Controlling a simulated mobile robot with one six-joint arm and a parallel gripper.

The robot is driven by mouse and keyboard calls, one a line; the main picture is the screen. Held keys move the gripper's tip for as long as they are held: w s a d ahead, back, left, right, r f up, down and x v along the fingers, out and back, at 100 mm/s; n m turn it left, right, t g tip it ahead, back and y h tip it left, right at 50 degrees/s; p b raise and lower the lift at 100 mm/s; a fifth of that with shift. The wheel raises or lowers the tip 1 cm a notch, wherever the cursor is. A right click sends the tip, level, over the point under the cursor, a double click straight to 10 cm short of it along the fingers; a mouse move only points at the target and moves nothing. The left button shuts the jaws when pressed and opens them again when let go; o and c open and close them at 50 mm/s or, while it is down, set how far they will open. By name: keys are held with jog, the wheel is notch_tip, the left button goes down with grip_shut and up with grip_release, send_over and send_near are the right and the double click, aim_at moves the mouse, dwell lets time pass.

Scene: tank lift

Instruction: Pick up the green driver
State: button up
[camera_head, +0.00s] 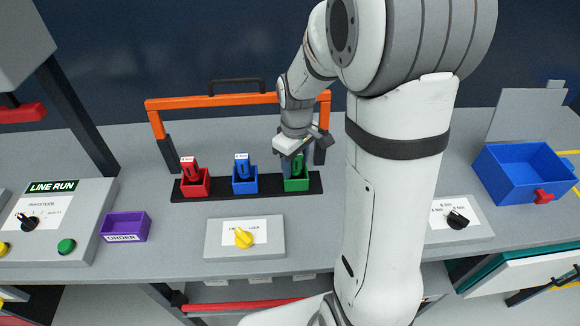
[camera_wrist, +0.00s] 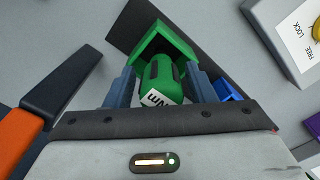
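The green driver (camera_wrist: 161,72) stands in the green holder (camera_wrist: 180,38), its labelled end toward the wrist camera. In the head view the driver (camera_head: 297,163) is partly hidden by my gripper (camera_head: 298,152), which is right above the green holder (camera_head: 297,184). In the wrist view the two blue-grey fingers of my gripper (camera_wrist: 160,90) straddle the driver, one on each side. Narrow gaps seem to show between the fingers and the driver, so the gripper looks open around it.
Red (camera_head: 190,168) and blue (camera_head: 242,165) drivers stand in matching holders on the black rack (camera_head: 215,190). An orange-topped frame (camera_head: 220,101) rises behind. A yellow knob box (camera_head: 244,250) is in front, a purple tray (camera_head: 125,226) left, a blue bin (camera_head: 525,170) far right.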

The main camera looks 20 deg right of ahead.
jog(key=c, duration=0.9)
jog(key=shift+r, duration=0.1)
jog(key=shift+c, duration=0.2)
